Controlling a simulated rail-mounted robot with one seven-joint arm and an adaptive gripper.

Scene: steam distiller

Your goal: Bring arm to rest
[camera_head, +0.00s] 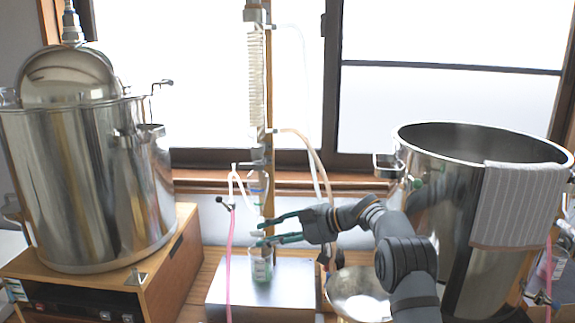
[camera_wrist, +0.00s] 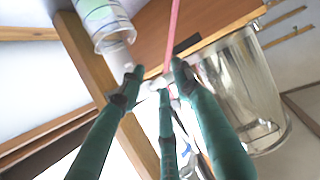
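My gripper (camera_head: 259,234) is at the end of my dark grey arm, with its green fingers pointing left. In the head view the fingers are spread apart, beside the lower end of the glass column (camera_head: 256,190). I see nothing held between them. In the wrist view the green fingers (camera_wrist: 155,80) also stand apart. A small glass beaker (camera_head: 262,266) with a green mark stands on the silver box just below the fingertips. It also shows at the upper left of the wrist view (camera_wrist: 104,22).
A large steel pot (camera_head: 85,185) with a domed lid stands on a wooden box at left. An open steel pot (camera_head: 440,190) with a striped towel (camera_head: 517,203) is at right. A metal bowl (camera_head: 357,293) sits near my arm. A pink hose (camera_head: 229,265) hangs left of the beaker.

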